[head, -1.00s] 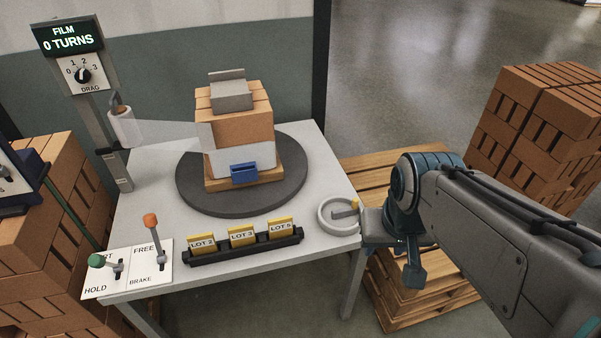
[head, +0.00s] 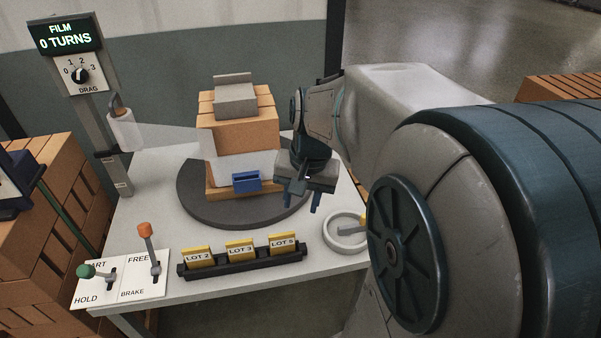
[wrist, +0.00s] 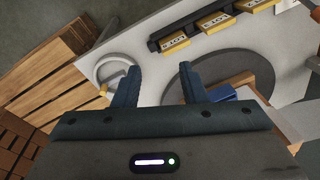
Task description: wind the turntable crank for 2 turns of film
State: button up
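The crank is a pale round wheel (head: 345,232) at the table's right front corner, with a small yellow part (head: 364,219) on it; it also shows in the wrist view (wrist: 113,70). The dark turntable (head: 200,205) carries a brick stack (head: 250,137) with a grey block on top. White film (head: 178,137) runs from the roll (head: 124,130) to the stack. The display (head: 65,37) reads FILM 0 TURNS. My gripper (head: 298,196) is open and empty, fingers down, above the turntable's right edge and apart from the crank. Its parted fingers show in the wrist view (wrist: 158,68).
A rack (head: 240,258) with LOT 2, LOT 3 and LOT 5 cards lies along the table front. A panel at front left holds a green lever (head: 86,271) and an orange lever (head: 145,230). The drag dial (head: 81,75) is under the display. A blue holder (head: 246,181) fronts the stack.

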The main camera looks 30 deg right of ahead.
jog(key=w+d+f+m+g+y+b, duration=0.1)
jog(key=w+d+f+m, duration=0.2)
jog(key=d, duration=0.2)
jog(key=w+d+f+m+y+b, duration=0.1)
jog(key=w+d+f+m, duration=0.1)
jog(key=d+m, duration=0.25)
jog(key=m+y+b, duration=0.2)
jog(key=m, duration=0.4)
send_near(349, 226)
jog(key=shift+t, duration=0.3)
jog(key=x, duration=0.3)
jog(key=b+x, duration=0.1)
jog(key=x, duration=0.5)
jog(key=shift+s+f, duration=0.1)
jog(key=shift+s, duration=0.15)
jog(key=shift+h, duration=0.3)
grip_shut()
